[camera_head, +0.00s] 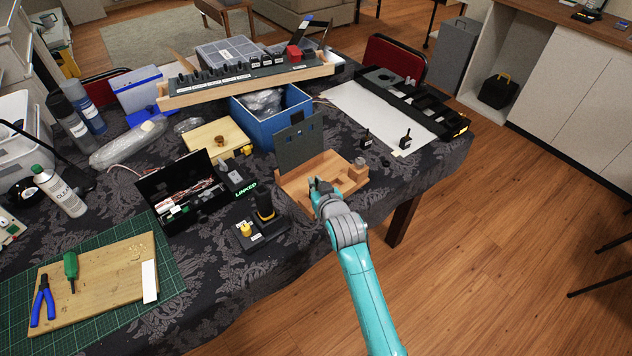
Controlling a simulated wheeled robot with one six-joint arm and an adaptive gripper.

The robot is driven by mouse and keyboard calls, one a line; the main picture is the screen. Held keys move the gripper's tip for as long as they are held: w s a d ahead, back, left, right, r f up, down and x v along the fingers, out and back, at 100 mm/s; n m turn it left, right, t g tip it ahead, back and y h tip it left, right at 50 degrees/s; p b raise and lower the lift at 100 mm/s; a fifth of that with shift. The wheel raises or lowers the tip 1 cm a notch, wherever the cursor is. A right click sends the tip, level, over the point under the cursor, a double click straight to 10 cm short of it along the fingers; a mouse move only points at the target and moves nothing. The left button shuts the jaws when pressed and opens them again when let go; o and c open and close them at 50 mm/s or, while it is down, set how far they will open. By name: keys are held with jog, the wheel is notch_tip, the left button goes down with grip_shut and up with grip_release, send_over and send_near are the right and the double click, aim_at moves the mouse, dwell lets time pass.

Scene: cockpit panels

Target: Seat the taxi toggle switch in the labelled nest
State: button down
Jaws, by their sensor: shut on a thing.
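My gripper (317,184) is at the wooden stand (345,166), low in front of its grey upright panel (294,146). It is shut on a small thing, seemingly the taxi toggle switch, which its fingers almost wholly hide. I cannot tell whether that thing touches the stand or panel. The panel has small square openings near its top; no nest label can be read from here.
A blue crate (270,123) stands behind the panel. An open black case (187,187) and a black joystick base (258,232) are to the left. A long switch rack (245,78) lies at the back. The table's front edge runs close below the stand.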

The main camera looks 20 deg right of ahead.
jog(key=shift+f, duration=0.7)
jog(key=c, duration=1.2)
grip_release()
jog(key=v, duration=1.2)
jog(key=shift+f, duration=0.1)
